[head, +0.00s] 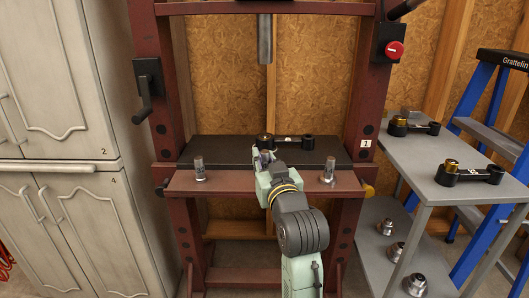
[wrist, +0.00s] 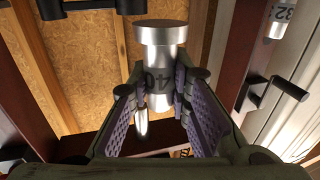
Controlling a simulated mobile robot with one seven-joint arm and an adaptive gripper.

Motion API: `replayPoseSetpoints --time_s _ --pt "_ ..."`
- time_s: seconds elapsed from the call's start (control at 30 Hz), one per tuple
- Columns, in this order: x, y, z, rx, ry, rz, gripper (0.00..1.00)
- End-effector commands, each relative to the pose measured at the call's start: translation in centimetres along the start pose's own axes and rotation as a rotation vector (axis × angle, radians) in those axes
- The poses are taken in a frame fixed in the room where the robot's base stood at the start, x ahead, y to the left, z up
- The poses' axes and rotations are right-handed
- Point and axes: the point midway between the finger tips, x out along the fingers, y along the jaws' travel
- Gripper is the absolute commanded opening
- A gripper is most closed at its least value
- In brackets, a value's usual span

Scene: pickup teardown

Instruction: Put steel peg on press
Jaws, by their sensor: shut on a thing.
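My gripper (head: 264,158) is shut on a steel peg (wrist: 160,72) with a wide flat head; the wrist view shows dark marking like "40" on it, between the purple-padded fingers. The press (head: 240,182) is a dark red frame with a black bed (head: 225,150) and a steel ram (head: 265,40) above. My gripper is at the front middle of the bed, below the ram. Whether the held peg touches anything is unclear.
Steel pegs stand on the front beam at left (head: 199,170) and right (head: 328,172). A grey cart (head: 430,210) at right holds two black arm parts above and several steel pieces below. A crank (head: 147,90) juts from the left post. Blue ladder (head: 490,100) at far right.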

Motion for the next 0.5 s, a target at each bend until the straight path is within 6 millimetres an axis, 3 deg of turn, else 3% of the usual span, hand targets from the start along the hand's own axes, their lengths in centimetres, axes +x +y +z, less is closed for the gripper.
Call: replayPoseSetpoints --time_s 0.1,0.2,0.33,0.5 --pt "2.6 0.6 0.2 0.001 -0.001 -0.002 0.00" --pt "3.9 1.0 0.3 0.000 0.002 -0.001 0.00" --pt "4.5 1.2 0.7 0.000 0.001 -0.001 0.00" --pt "4.5 1.2 3.1 0.002 -0.002 0.000 0.00"
